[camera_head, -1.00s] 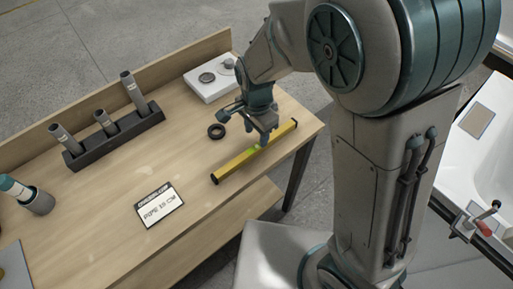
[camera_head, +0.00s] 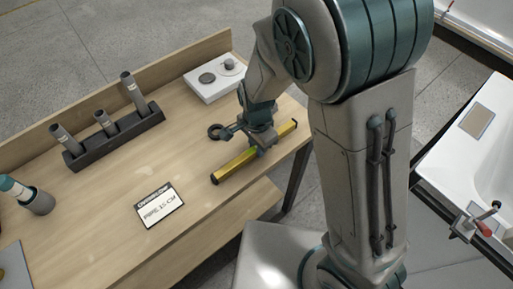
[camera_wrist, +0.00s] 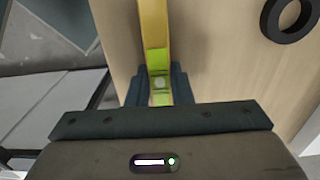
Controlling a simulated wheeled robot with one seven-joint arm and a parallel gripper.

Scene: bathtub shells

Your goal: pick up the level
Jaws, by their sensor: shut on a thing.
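The level is a long yellow bar with black ends (camera_head: 233,166), lying on the wooden table near its right front edge. My gripper (camera_head: 263,147) is down at the level and hides its middle part from the head camera. In the wrist view the yellow level (camera_wrist: 154,30) runs up between the two dark fingers of my gripper (camera_wrist: 159,88), with its green vial near the fingers. The fingers are shut on the level. I cannot tell any gap between the level and the table.
A black ring (camera_head: 215,131) lies just behind the level and shows in the wrist view (camera_wrist: 291,18). A white block with round parts (camera_head: 213,82), a dark rack of tubes (camera_head: 115,135), a sign (camera_head: 160,205) and a cup (camera_head: 38,201) stand on the table (camera_head: 120,235).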

